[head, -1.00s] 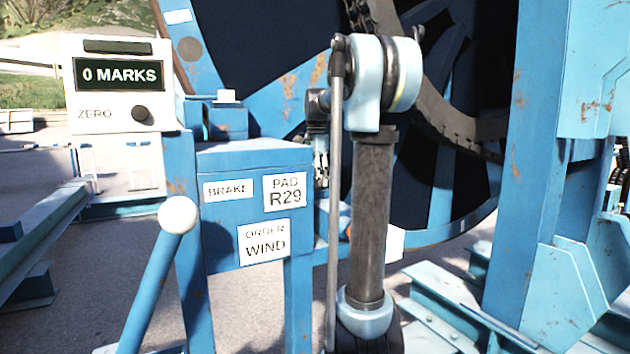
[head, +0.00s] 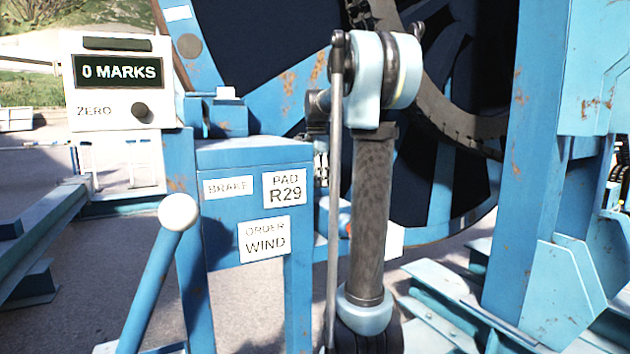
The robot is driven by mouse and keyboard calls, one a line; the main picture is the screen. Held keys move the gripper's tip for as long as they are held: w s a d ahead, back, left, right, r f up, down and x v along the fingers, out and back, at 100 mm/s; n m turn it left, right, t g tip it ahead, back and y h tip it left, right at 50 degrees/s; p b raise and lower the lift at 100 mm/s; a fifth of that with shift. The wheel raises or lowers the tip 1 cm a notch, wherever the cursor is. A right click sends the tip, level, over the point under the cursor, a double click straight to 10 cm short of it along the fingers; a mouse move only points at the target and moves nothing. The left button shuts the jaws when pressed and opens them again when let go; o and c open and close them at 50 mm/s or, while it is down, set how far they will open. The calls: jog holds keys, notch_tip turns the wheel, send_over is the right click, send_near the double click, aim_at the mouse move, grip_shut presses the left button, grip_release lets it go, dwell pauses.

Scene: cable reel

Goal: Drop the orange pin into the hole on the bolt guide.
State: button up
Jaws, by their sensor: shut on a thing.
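My arm fills the middle of the head view. What looks like my gripper (head: 321,165), a small grey metal part, shows only partly behind the thin rod of my arm, beside the blue brake cabinet. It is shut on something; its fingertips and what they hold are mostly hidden. A small orange-red patch (head: 347,230) shows lower down beside my forearm; I cannot tell whether it is part of the orange pin. I cannot make out the bolt guide or its hole.
The blue cabinet (head: 225,235) with BRAKE, PAD R29 and ORDER WIND labels stands left of my arm. A white-knobbed lever (head: 178,213) rises before it. A counter box (head: 118,115) reads 0 MARKS. The large reel (head: 275,40) is behind; a blue post (head: 535,170) stands right.

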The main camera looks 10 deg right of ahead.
jog(key=o, duration=1.5)
notch_tip(320, 180, up, 12)
jog(key=shift+w+f, duration=0.1)
